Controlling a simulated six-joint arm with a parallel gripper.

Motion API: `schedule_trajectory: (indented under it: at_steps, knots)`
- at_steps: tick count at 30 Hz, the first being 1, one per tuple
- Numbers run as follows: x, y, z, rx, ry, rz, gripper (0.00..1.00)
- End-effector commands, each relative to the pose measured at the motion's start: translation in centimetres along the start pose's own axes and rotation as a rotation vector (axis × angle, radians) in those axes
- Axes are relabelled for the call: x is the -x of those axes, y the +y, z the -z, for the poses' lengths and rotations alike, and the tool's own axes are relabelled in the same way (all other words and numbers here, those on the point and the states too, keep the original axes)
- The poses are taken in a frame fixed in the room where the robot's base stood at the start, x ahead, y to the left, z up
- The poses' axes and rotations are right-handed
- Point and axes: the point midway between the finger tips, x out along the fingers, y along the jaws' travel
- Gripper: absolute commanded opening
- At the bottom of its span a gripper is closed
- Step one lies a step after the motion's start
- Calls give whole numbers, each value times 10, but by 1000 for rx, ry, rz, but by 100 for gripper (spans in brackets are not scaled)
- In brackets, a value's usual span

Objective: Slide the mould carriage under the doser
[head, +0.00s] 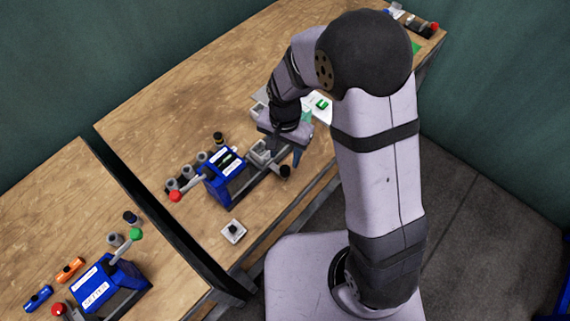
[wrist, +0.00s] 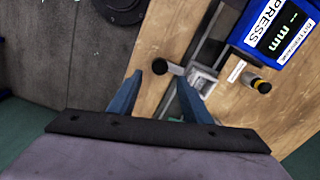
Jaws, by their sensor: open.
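The mould carriage, a small grey block (head: 262,152), sits on the rail beside a blue press (head: 225,172). It also shows in the wrist view (wrist: 203,80), with a rod ending in a black knob (wrist: 160,68). The knob shows in the head view too (head: 285,171). My gripper (wrist: 158,84) is open and empty, its blue fingers pointing down. In the wrist view the knob appears between the fingertips; I cannot tell whether they are level with it. I cannot surely identify the doser; my arm hides part of the bench.
A second blue press (head: 110,287) stands on the nearer bench, across a dark gap. Several small cylinders and a red-knobbed lever (head: 176,196) are beside the first press. The bench's far left is clear.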

Motion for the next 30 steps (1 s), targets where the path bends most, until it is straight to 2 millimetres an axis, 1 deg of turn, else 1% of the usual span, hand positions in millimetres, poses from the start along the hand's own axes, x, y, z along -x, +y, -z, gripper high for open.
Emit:
schedule_trajectory:
  at_steps: [12, 16, 22, 30]
  knots:
    - [-45, 1, -1, 2, -3, -3, 44]
    - [-56, 1, -1, 2, -2, -2, 44]
    - [-65, 0, 0, 2, -1, -1, 44]
    - [-67, 0, 0, 2, 0, 0, 44]
